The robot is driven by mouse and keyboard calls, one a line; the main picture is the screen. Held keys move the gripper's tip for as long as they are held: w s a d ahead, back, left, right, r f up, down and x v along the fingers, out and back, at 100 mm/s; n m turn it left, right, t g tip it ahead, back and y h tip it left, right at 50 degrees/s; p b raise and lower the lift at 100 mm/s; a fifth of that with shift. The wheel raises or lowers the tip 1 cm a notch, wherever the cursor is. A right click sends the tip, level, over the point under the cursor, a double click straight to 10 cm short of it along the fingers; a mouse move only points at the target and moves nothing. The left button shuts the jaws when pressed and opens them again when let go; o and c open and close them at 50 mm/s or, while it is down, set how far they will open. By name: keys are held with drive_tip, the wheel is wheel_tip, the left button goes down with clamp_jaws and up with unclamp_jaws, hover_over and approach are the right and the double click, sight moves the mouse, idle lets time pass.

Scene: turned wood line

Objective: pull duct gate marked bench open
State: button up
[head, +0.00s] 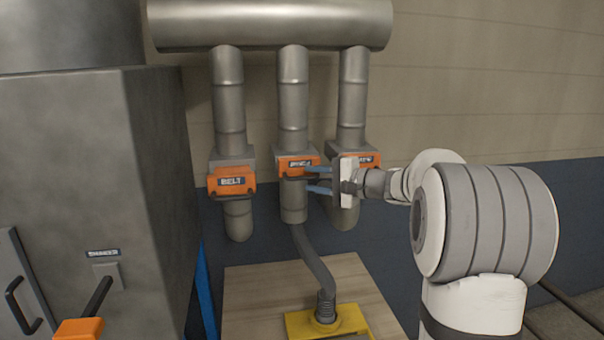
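Three duct gates with orange fronts hang on vertical pipes. The left gate (232,181) is labelled BELT. The middle gate (297,164) has a small blurred label that I cannot read for sure, with a dark handle below it. The right gate (368,158) is partly hidden behind my gripper, and only the end of its label shows, so I cannot tell which one is marked bench. My gripper (313,180) reaches in from the right. Its two blue fingers are apart, one above the other, with their tips at the right side of the middle gate. Contact with its handle is unclear.
A large grey cabinet (90,180) with a lever and an orange-ended handle (78,329) fills the left side. A flexible hose (315,262) runs from the middle pipe to a yellow fixture (300,324) on a wooden bench top (250,290). A horizontal main duct (270,24) runs above.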

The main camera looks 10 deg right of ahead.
sight(308, 178)
drive_tip(key=shift+p+x, duration=0.45)
drive_tip(key=shift+x, duration=1.4)
drive_tip(key=shift+s, duration=0.1)
clamp_jaws()
